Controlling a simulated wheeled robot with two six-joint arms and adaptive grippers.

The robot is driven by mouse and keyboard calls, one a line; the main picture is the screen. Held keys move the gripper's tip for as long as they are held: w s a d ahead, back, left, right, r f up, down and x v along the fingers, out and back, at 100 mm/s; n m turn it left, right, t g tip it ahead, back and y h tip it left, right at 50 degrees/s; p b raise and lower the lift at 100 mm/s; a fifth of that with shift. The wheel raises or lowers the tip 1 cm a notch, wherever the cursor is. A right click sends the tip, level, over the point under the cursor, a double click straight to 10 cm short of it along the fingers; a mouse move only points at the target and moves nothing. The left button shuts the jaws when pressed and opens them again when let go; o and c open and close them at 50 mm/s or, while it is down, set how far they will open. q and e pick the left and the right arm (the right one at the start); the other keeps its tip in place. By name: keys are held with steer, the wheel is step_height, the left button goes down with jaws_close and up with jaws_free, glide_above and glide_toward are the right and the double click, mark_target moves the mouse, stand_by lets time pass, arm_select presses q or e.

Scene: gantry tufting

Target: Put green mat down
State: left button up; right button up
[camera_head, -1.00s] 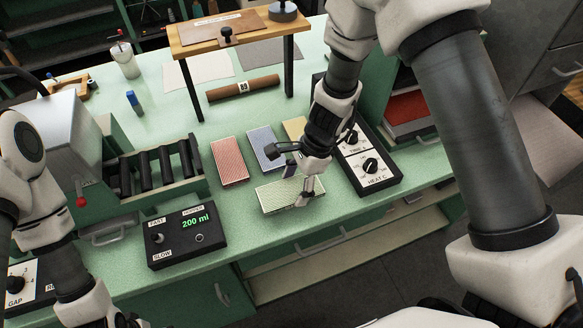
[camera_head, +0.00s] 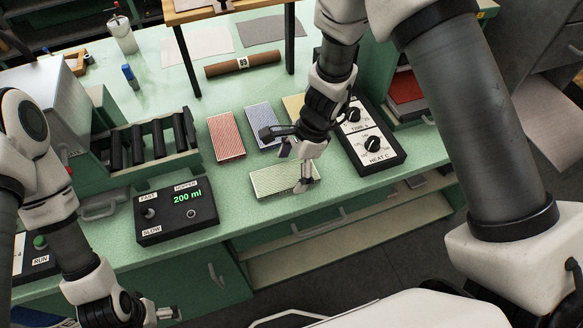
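The pale green ribbed mat (camera_head: 272,181) lies flat at or just above the bench top, near its front edge. My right gripper (camera_head: 304,180) points down at the mat's right end and looks shut on it. Its fingers hide that end, and I cannot tell whether the mat touches the bench. A red mat (camera_head: 225,137) and a blue mat (camera_head: 261,119) lie behind it. A yellow mat (camera_head: 292,104) is partly hidden by my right arm. My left gripper (camera_head: 170,314) is low at the left, away from the mats; its finger opening is unclear.
The 200 ml control box (camera_head: 178,213) stands left of the green mat, and the heat dial box (camera_head: 371,147) stands right. A roller rack (camera_head: 130,150) is at the left. A brown roll (camera_head: 242,64) lies behind the mats. Bench between the mats is clear.

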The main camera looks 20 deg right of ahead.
steer(key=shift+a+r, duration=0.1)
steer(key=shift+r, duration=0.2)
steer(key=p+v, duration=0.1)
steer(key=v, duration=1.1)
steer(key=shift+s+f, duration=0.1)
